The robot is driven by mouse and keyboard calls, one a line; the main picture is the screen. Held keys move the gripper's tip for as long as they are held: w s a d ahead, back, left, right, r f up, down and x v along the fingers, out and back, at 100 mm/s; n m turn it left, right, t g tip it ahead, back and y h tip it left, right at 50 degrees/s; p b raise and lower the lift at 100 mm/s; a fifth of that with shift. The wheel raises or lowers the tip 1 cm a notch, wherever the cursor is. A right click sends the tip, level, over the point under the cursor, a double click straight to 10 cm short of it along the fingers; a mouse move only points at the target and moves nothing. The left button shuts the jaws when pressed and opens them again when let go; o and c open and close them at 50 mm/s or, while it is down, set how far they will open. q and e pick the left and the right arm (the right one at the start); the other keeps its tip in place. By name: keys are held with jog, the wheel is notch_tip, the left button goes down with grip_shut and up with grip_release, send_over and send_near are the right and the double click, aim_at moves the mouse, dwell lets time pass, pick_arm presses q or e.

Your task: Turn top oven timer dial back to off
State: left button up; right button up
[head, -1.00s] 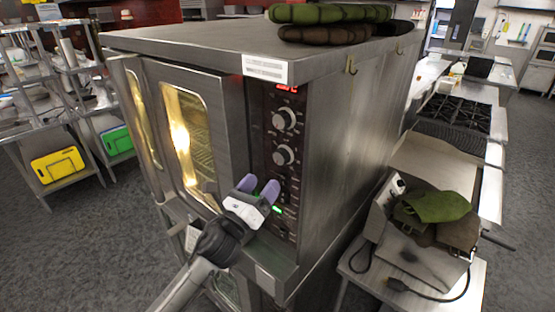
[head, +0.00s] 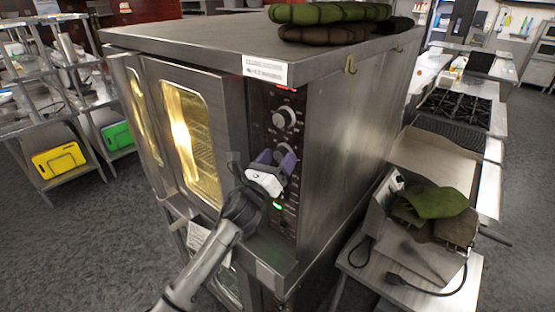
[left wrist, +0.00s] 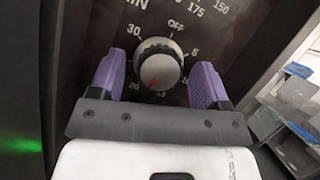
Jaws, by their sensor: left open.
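The oven (head: 335,130) stands with its control panel facing me. In the left wrist view the timer dial (left wrist: 160,62) is a round silver knob with OFF at the top and numbers around it. Its red mark points down and left, near 20. My left gripper (head: 275,159) is open in front of the panel, below the upper knob (head: 283,117). In the left wrist view its purple fingers (left wrist: 157,83) stand to the left and right of the timer dial, with gaps on both sides. In the head view the gripper mostly hides this dial. My right gripper is out of view.
A green light (head: 277,206) glows on the panel below my gripper. The oven door (head: 200,130) is shut, left of the panel. Oven mitts (head: 330,14) lie on the oven top. A side table (head: 420,280) with a cord and cloths stands at the right.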

pick_arm(q)
jog(key=shift+c, duration=0.3)
jog(key=c, duration=0.9)
jog(key=shift+o, duration=0.2)
jog(key=shift+n, duration=0.3)
